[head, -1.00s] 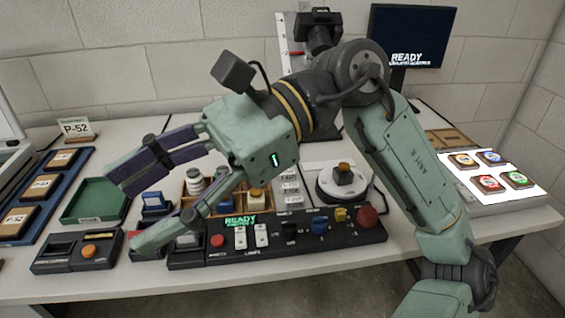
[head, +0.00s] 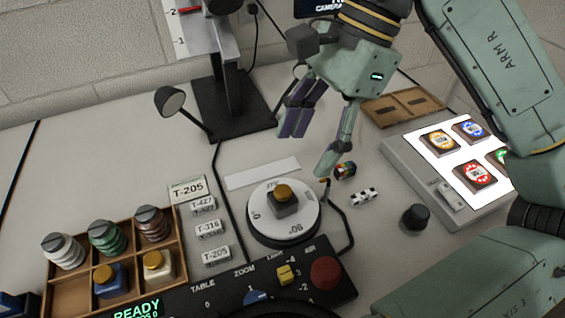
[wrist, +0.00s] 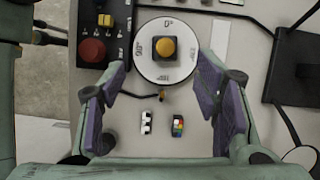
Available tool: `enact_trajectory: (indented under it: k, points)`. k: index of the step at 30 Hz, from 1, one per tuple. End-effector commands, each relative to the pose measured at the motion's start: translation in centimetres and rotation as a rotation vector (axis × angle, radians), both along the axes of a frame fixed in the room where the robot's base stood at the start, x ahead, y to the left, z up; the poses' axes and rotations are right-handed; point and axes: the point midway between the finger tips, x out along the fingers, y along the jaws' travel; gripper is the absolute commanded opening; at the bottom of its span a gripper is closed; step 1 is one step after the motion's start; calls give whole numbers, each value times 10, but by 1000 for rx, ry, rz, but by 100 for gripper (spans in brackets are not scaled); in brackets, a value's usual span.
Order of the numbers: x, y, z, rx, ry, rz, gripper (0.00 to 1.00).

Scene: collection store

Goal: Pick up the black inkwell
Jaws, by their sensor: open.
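The black inkwell (head: 284,208) is a dark square block with a gold cap. It stands upright on the white disc of a round turntable (head: 258,229). In the wrist view the inkwell (wrist: 165,48) is seen from above, near the top middle, with nothing around it on the disc. My gripper (head: 310,150) is open and empty, above the table behind and slightly right of the turntable. In the wrist view my gripper (wrist: 162,68) has its purple-padded fingers wide apart, pointing towards the turntable. It does not touch the inkwell.
A small multicoloured block (head: 345,170) and a black-and-white block (head: 364,196) lie right of the turntable. A control panel (head: 215,297) is in front, with a wooden tray of bottles (head: 182,262) to its left. A black stand (head: 233,107) rises behind.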

Motion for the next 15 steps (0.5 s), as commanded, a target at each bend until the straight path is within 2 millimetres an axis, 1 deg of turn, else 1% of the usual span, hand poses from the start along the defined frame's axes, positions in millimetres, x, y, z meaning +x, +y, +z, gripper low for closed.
enact_trajectory:
  k: [2,4,12,15]
  points:
    - [0,0,-2,-1,0,0,57]
    - [-2,2,-8,0,1,3,57]
    - [-9,16,-45,-2,1,1,57]
    - [-10,18,-51,0,1,0,57]
